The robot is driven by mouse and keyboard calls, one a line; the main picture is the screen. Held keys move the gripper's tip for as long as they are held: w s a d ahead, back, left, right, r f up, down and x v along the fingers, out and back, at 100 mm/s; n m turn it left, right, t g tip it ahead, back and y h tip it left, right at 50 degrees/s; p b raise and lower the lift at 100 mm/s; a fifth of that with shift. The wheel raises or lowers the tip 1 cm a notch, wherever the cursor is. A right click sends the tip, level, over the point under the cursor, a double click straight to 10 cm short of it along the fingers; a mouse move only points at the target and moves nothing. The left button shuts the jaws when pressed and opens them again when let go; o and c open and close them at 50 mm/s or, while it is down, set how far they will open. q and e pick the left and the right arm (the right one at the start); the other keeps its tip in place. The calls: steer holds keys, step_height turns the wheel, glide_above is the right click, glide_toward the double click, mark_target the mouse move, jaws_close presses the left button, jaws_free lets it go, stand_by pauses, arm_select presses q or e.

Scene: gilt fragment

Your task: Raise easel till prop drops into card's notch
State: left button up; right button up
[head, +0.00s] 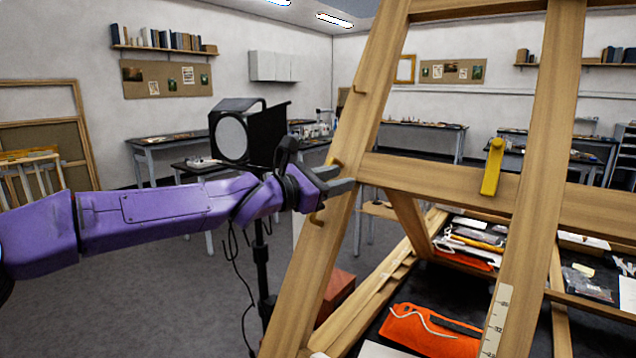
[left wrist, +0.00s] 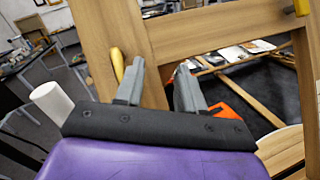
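The wooden easel (head: 440,180) fills the right half of the head view, with two slanting posts joined by a crossbar. It also shows in the left wrist view (left wrist: 215,33). My left gripper (head: 338,178) is at the left post beside the crossbar's end. In the left wrist view, its grey fingers (left wrist: 160,72) are apart, with the post's wood showing between them; contact is unclear. A yellow lever (head: 492,167) sits on the crossbar. A pale strip with numbers (head: 496,320) lies on the right post. I cannot make out the prop or a notch. My right gripper is out of view.
Brass hooks (head: 318,217) stick out from the left post. A black lamp (head: 236,135) on a stand is behind my left arm. An orange pouch (head: 425,330) and tools (head: 470,243) lie on dark surfaces behind the easel. The grey floor at left is clear.

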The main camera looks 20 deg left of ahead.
arm_select(q)
steer(key=shift+w+f, duration=0.1)
steer(key=shift+f, duration=0.05)
steer(key=c, duration=0.5)
steer(key=shift+w+f, duration=0.1)
steer(key=shift+w, duration=0.1)
jaws_close()
steer(key=shift+w+d, duration=0.2)
steer(key=shift+w, duration=0.05)
steer(key=shift+s+a, duration=0.15)
steer(key=shift+s, duration=0.15)
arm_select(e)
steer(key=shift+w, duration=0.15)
arm_select(q)
steer(key=shift+w, duration=0.15)
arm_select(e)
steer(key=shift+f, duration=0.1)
